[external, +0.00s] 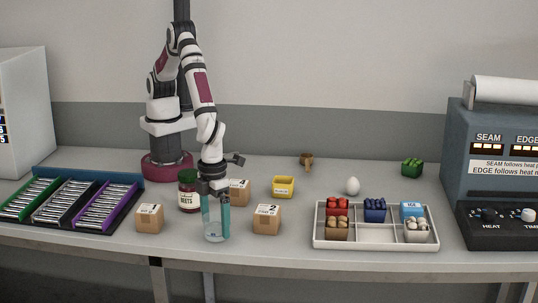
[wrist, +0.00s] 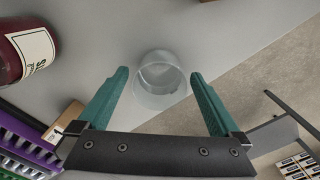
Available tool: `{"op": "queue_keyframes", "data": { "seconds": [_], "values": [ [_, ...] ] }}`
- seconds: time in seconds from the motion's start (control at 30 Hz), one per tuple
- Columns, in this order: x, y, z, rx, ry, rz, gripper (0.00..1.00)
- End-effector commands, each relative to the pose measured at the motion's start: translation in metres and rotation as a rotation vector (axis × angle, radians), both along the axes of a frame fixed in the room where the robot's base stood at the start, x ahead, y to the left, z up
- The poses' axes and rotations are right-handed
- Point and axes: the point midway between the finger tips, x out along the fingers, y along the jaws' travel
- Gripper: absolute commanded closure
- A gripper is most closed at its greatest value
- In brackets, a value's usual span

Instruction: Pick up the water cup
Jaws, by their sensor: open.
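The water cup (external: 213,232) is a clear, see-through cup standing upright on the table near the front edge. My gripper (external: 215,205) is above and around it, with its teal fingers pointing down. In the wrist view the cup (wrist: 161,82) shows between and slightly beyond the fingertips of my open gripper (wrist: 158,78). There is a gap on each side, and neither finger appears to touch the cup. The cup's lower part partly shows below the fingers in the external view.
A dark red jar (external: 188,191) stands close behind-left of the cup. Cardboard boxes stand left (external: 150,219), right (external: 267,219) and behind (external: 238,192). A white divided tray (external: 375,243) lies farther right, and a battery rack (external: 72,200) left. The table's front edge is close.

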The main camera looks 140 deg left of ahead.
Motion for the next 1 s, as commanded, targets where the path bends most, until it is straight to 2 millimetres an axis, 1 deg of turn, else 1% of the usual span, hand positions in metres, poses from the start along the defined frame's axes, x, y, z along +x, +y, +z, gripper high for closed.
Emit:
{"op": "queue_keyframes", "data": {
  "seconds": [0.13, 0.17, 0.3, 0.57, 0.6, 0.63, 0.87, 1.0],
  "values": [
    [0.0001, 0.0000, 0.0004, 0.000, -0.001, 0.000, 0.00],
    [0.0001, 0.0000, 0.0004, 0.000, 0.000, 0.000, 0.04],
    [0.0001, 0.0000, 0.0007, 0.000, 0.000, 0.000, 0.29],
    [0.0002, -0.0001, 0.0009, 0.000, -0.001, 0.000, 0.76],
    [0.0002, -0.0001, 0.0009, 0.000, -0.001, 0.000, 0.83],
    [0.0003, -0.0001, 0.0010, 0.000, -0.001, 0.000, 0.85],
    [0.0003, -0.0001, 0.0015, 0.000, -0.001, 0.000, 0.86],
    [0.0007, -0.0002, 0.0062, -0.001, -0.002, 0.001, 0.86]
  ]
}}
